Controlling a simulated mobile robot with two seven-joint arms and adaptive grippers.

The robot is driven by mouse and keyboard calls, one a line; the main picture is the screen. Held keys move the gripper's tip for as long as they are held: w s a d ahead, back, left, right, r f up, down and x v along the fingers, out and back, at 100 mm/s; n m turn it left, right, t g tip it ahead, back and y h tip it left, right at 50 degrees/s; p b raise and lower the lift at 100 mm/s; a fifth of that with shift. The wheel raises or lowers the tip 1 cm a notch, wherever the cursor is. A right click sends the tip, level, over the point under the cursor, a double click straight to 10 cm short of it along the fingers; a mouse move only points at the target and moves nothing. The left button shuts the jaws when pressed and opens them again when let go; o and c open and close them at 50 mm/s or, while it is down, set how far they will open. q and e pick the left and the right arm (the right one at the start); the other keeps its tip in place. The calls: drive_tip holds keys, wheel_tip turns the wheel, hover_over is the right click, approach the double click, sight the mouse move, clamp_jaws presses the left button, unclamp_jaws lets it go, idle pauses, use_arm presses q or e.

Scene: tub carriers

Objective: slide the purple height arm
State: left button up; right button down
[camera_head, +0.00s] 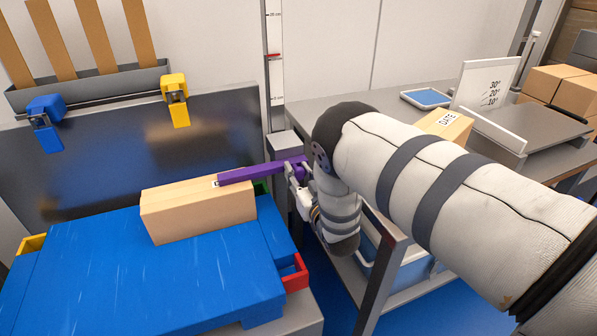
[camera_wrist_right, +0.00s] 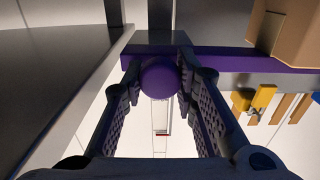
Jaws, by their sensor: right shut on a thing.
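The purple height arm (camera_head: 250,174) reaches left from a grey block (camera_head: 286,143) on the upright post, and its tip lies at the top of a cardboard box (camera_head: 198,209). The box stands on the blue surface. In the right wrist view, a round purple knob (camera_wrist_right: 160,77) of the arm sits between the two fingers. My right gripper (camera_head: 299,181) is shut on this knob; in the head view my forearm hides part of it. My left gripper is not in view.
A ruler scale (camera_head: 274,60) runs up the post. Blue (camera_head: 45,123) and yellow (camera_head: 176,100) clamps hang on a rail over a dark panel. Red (camera_head: 294,272) and green (camera_head: 260,187) pieces edge the blue surface. A grey table (camera_head: 315,110) with boxes stands to the right.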

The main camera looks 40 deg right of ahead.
drive_tip(key=c, duration=1.3)
unclamp_jaws()
drive_tip(key=v, duration=1.2)
drive_tip(key=shift+s+f, duration=0.1)
